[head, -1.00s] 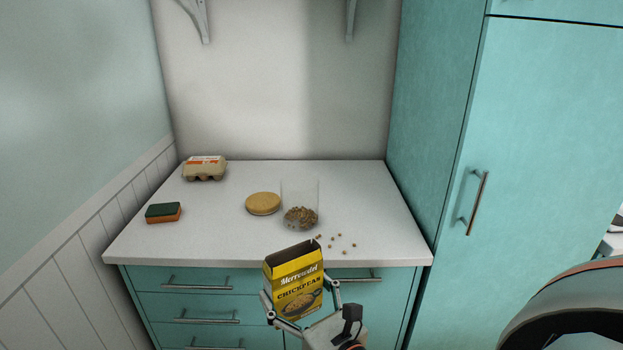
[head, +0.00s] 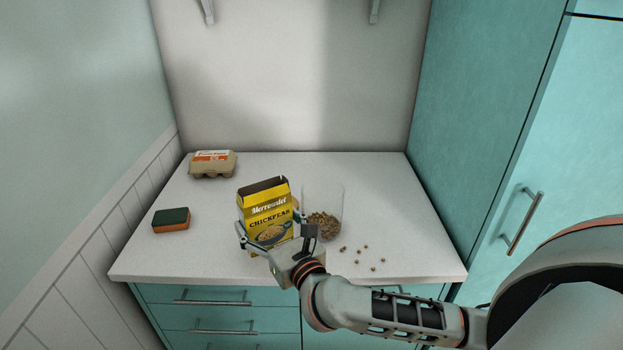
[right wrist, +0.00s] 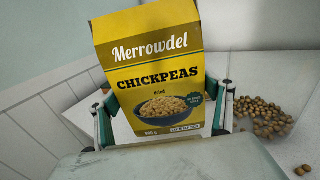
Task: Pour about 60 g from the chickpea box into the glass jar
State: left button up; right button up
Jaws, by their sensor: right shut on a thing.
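The yellow chickpea box (head: 266,212) is upright with its top open, at the front middle of the counter. My right gripper (head: 270,236) is shut on its lower part; the box also fills the right wrist view (right wrist: 155,75). I cannot tell whether the box's bottom touches the counter. The clear glass jar (head: 323,210) stands just right of the box and holds a low heap of chickpeas (head: 322,222). In the right wrist view the heap (right wrist: 262,117) shows right of the box. My left gripper is not in view.
Several loose chickpeas (head: 367,259) lie on the white counter (head: 400,220) right of the jar. A yellow round lid (head: 294,205) is mostly hidden behind the box. A sponge (head: 171,219) and an egg carton (head: 213,164) are at the left. The counter's right side is mostly free.

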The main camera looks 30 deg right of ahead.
jog(key=shift+w, duration=0.4)
jog(key=shift+s+r, duration=0.15)
jog(key=shift+d+r+m, duration=0.1)
jog(key=shift+m, duration=0.2)
